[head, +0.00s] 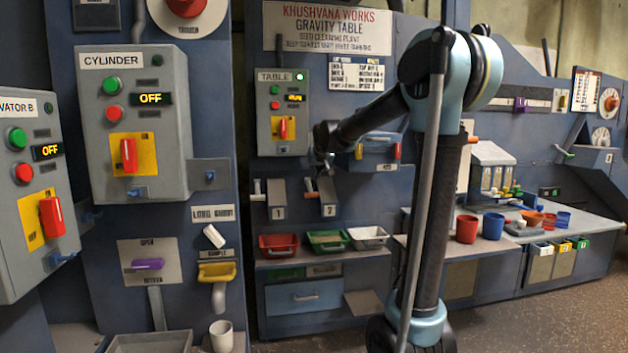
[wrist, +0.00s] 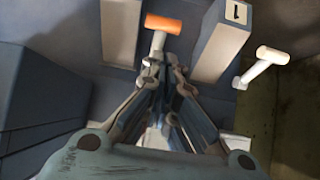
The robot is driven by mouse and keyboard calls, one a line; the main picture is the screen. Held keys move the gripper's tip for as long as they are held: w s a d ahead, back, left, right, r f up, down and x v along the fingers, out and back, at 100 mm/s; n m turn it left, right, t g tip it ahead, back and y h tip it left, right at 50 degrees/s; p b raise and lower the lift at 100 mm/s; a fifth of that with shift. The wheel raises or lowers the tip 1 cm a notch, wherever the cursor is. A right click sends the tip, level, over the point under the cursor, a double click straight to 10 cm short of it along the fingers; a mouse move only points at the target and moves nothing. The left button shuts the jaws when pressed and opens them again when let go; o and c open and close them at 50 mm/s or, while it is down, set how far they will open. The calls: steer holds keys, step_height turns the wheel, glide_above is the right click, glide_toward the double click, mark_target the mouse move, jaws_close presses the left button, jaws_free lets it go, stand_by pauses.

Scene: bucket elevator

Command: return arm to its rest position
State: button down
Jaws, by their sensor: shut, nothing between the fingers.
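My arm reaches from the right across the gravity table panel in the head view. My gripper (head: 325,168) is in front of the panel, just above the chute marked 2 (head: 328,196). In the wrist view my gripper (wrist: 163,70) is shut and empty, its fingertips close to the white stem of an orange-ended handle (wrist: 177,23). I cannot tell whether they touch it. The chute marked 1 (head: 277,200) stands to the left in the head view. A white handle (wrist: 265,60) sits beside it in the wrist view.
Red (head: 278,246), green (head: 328,240) and white (head: 368,238) trays sit on the shelf below the chutes. A blue box (head: 378,152) is on the panel right of my gripper. Cups (head: 466,229) stand on the right bench. Open floor lies at the lower right.

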steer(key=s+d+f+g+h, duration=0.1)
steer(key=s+d+f, duration=0.3)
steer(key=s, duration=0.4)
steer(key=s+d+f+m+g, duration=0.1)
steer(key=s+d+f, duration=0.3)
steer(key=s, duration=0.5)
steer(key=s+d+f+g+h, duration=0.1)
steer(key=s+d+f+g, duration=0.15)
steer(key=s+d, duration=0.4)
steer(key=s+d+f+g, duration=0.1)
steer(key=s+f, duration=0.7)
steer(key=s, duration=0.4)
steer(key=s+d+f+m+g, duration=0.1)
steer(key=s+d+f+g, duration=0.1)
steer(key=s+f, duration=0.6)
steer(key=s, duration=0.4)
steer(key=shift+s+f, duration=0.25)
steer(key=shift+w+f, duration=0.2)
steer(key=shift+w, duration=0.25)
